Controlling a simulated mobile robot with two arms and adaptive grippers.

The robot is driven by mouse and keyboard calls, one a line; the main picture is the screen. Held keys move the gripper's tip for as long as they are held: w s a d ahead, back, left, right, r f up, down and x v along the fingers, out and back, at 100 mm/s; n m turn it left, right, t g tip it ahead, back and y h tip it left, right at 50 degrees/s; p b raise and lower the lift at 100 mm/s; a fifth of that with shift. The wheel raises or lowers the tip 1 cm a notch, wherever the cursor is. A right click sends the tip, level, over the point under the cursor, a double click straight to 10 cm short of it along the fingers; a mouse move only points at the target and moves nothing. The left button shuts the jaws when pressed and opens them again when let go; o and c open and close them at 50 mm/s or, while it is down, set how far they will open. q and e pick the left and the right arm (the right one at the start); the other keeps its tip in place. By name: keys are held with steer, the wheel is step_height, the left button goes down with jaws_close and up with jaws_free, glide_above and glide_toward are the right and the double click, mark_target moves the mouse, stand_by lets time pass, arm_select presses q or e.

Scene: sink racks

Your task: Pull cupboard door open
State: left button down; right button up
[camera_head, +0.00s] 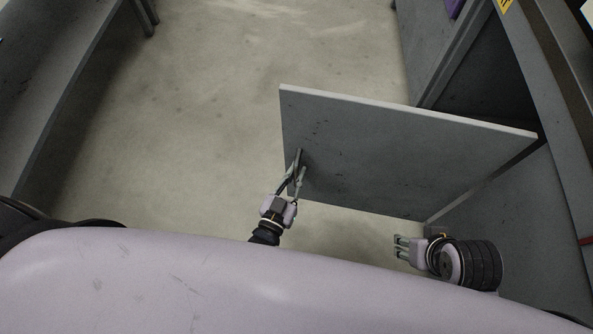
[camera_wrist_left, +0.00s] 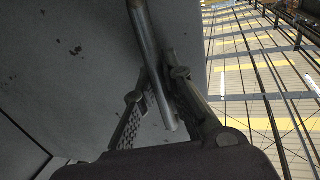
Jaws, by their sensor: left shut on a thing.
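The grey cupboard door (camera_head: 400,150) stands swung out from the cupboard on the right. Its far edge reaches into the aisle. My left gripper (camera_head: 299,165) is at the door's free left side, shut on the upright bar handle. In the left wrist view the metal handle (camera_wrist_left: 150,50) runs between the two fingers (camera_wrist_left: 168,103), with the door's speckled face (camera_wrist_left: 70,60) behind it. My right gripper (camera_head: 398,247) is empty, with its fingers apart, below the door's lower edge and clear of it.
The dark cupboard opening (camera_head: 490,85) is behind the door at the right. A grey bench (camera_head: 60,80) runs along the left. The concrete floor (camera_head: 200,120) between them is clear.

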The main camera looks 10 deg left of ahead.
arm_select(q)
steer(key=c, duration=1.7)
jaws_free()
steer(key=shift+o, duration=0.2)
steer(key=v, duration=1.2)
steer(key=shift+w, duration=0.1)
